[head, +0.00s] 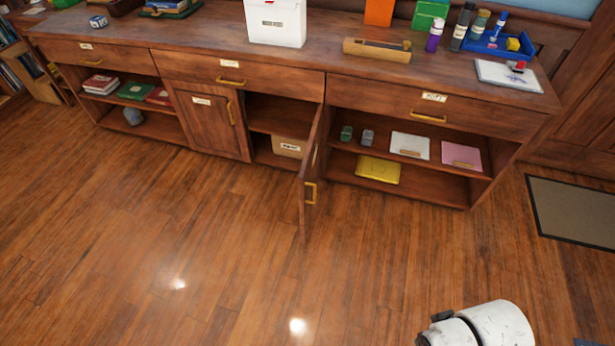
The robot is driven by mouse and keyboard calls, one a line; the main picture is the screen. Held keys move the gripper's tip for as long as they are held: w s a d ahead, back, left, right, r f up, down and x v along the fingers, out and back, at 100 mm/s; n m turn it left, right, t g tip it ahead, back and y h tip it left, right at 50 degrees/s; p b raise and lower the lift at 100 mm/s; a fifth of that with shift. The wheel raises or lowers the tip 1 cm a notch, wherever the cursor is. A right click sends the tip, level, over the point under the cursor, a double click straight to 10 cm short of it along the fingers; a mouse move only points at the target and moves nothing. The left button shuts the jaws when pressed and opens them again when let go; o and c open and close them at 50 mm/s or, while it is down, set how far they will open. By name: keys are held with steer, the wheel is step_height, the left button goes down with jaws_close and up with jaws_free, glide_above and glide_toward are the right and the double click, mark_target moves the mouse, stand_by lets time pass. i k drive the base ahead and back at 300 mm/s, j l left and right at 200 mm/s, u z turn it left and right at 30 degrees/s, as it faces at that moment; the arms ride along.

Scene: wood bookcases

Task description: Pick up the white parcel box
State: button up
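A white box (274,27) stands upright on the top of the long wood cabinet, near the upper middle of the head view. It has a small label and dark marks on its front, and its upper part is cut off by the frame. It is the only large white box in view. My gripper is not in view. Only a white, rounded part of my arm shows at the bottom right, far from the box and in front of the cabinet.
The cabinet top (200,38) also holds a wooden holder (377,51), bottles and a blue tray (497,43). A middle cupboard door (309,175) stands open into the room, with a beige box (289,147) inside. The wood floor in front is clear. A mat (575,210) lies right.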

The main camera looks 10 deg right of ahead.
mark_target(275, 26)
steer(key=i+l+u, duration=0.2)
steer(key=i+l, duration=0.15)
steer(key=l, duration=0.25)
steer(key=i+l+u, duration=0.1)
steer(key=l, duration=0.25)
steer(key=i+l+u, duration=0.1)
steer(key=i+l, duration=0.15)
steer(key=i+l+u, duration=0.1)
steer(key=l, duration=0.35)
steer(key=i, duration=0.05)
